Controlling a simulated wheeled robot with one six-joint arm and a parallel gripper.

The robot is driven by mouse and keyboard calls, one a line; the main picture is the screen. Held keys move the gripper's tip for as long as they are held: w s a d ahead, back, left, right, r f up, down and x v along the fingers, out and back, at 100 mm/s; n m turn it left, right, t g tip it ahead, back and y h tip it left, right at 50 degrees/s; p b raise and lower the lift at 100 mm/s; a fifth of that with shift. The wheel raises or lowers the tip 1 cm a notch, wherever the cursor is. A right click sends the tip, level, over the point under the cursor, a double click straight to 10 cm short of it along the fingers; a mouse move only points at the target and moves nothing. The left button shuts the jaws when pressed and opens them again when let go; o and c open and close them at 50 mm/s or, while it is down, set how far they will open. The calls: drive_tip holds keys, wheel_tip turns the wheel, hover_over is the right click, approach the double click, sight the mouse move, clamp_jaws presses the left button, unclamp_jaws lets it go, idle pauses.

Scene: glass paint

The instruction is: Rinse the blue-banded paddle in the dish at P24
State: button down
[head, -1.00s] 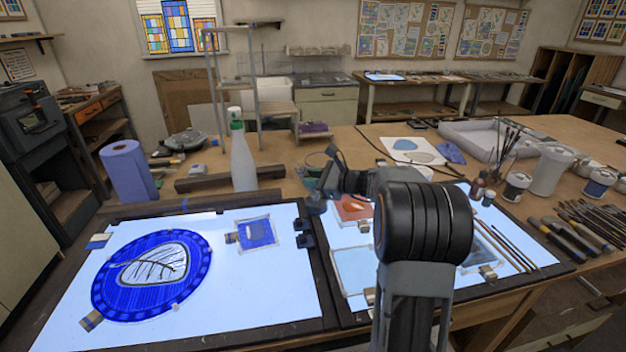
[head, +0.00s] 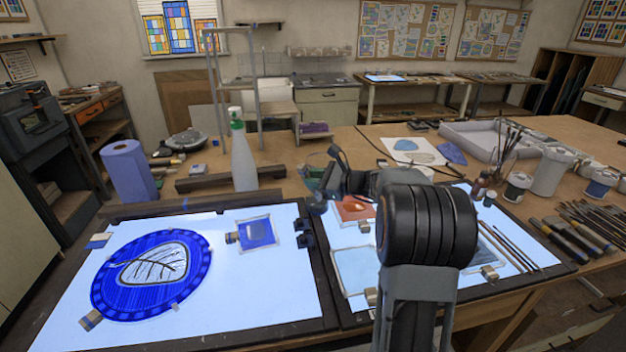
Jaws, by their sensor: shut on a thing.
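My gripper (head: 316,203) is small and dark at the end of my arm, pointing down at the back edge of the light tables. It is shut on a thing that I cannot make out. No blue band shows, so I cannot tell the paddle apart. A clear glass dish (head: 318,160) with a greenish tint stands just behind my wrist, partly covered by it. I cannot read a P24 mark, and cannot tell whether the held thing touches the dish.
A white spray bottle (head: 243,160) with a green cap stands left of the dish, by a dark wooden bar (head: 200,183). The left light table (head: 230,290) bears a blue glass disc (head: 110,285). Jars (head: 517,186) and brushes are at the right.

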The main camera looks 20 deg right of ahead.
sight(306, 169)
drive_tip(key=shift+r, duration=0.15)
drive_tip(key=shift+s+a+r+p, duration=0.1)
drive_tip(key=shift+a+r+p, duration=0.2)
drive_tip(key=shift+r, duration=0.25)
drive_tip(key=shift+s+a+r+p, duration=0.15)
drive_tip(key=shift+a+r+p, duration=0.1)
drive_tip(key=shift+r+p, duration=0.25)
drive_tip(key=shift+s+a+r+p, duration=0.1)
drive_tip(key=shift+a+r+p, duration=0.15)
drive_tip(key=shift+r, duration=0.35)
drive_tip(key=shift+r+p, duration=1.55)
drive_tip(key=shift+r, duration=0.65)
